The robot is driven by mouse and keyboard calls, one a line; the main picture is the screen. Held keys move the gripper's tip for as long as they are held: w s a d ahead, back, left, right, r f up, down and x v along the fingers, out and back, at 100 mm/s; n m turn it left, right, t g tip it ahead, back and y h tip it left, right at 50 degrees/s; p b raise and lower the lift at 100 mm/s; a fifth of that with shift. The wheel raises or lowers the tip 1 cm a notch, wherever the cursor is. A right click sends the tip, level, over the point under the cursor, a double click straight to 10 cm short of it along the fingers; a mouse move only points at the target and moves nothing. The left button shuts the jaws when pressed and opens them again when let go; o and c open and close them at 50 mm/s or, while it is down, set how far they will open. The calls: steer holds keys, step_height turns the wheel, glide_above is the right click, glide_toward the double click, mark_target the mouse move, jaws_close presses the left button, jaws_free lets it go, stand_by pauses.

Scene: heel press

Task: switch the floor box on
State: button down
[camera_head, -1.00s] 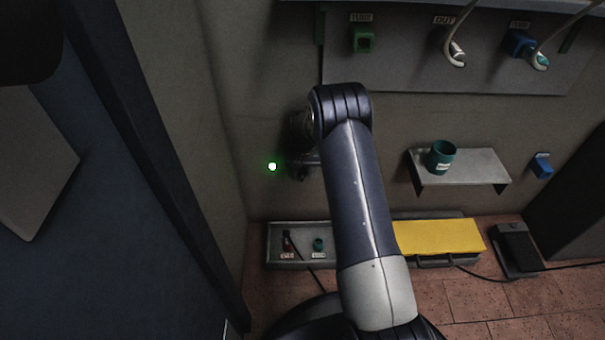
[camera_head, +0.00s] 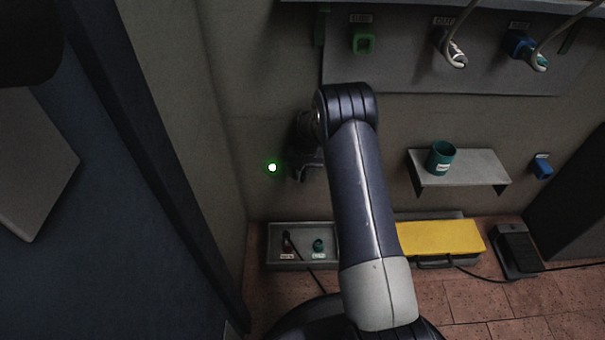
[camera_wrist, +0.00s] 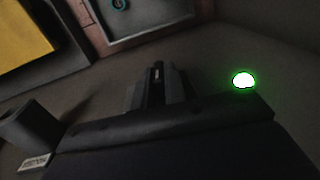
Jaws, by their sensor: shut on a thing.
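A shallow grey box (camera_head: 272,258) stands on the floor against the wall, left of my arm. In it are a dark, upright part (camera_head: 287,241) and a green round part (camera_head: 318,246), each with a small label too blurred to read. My gripper (camera_head: 303,174) is up near the wall, above the box and apart from it. In the wrist view my gripper (camera_wrist: 158,75) is shut on a slim dark thing that I cannot identify. Part of the grey box (camera_wrist: 145,22) shows beyond the fingers, with a teal ring in it. A green lamp (camera_head: 272,168) glows on the wall.
A yellow-topped case (camera_head: 440,236) and a black pedal (camera_head: 515,248) with a cable stand on the floor to the right. A shelf (camera_head: 480,165) holds a teal cup (camera_head: 441,158). A panel (camera_head: 400,75) with sockets hangs above. A dark blue surface (camera_head: 80,240) fills the left.

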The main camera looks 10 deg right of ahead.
steer(key=y+b, duration=0.1)
steer(key=y, duration=0.2)
steer(key=shift+d+f+t+b, duration=0.2)
steer(key=shift+d+t+b, duration=0.1)
steer(key=shift+t+b, duration=0.1)
steer(key=shift+d+y+b, duration=0.1)
steer(key=shift+y+b, duration=0.75)
steer(key=shift+y, duration=0.45)
steer(key=c, duration=1.5)
jaws_free()
steer(key=shift+o, duration=0.2)
steer(key=p+v, duration=0.3)
steer(key=v, duration=0.8)
steer(key=shift+s+p, duration=0.25)
steer(key=shift+p, duration=0.15)
steer(key=shift+f, duration=0.2)
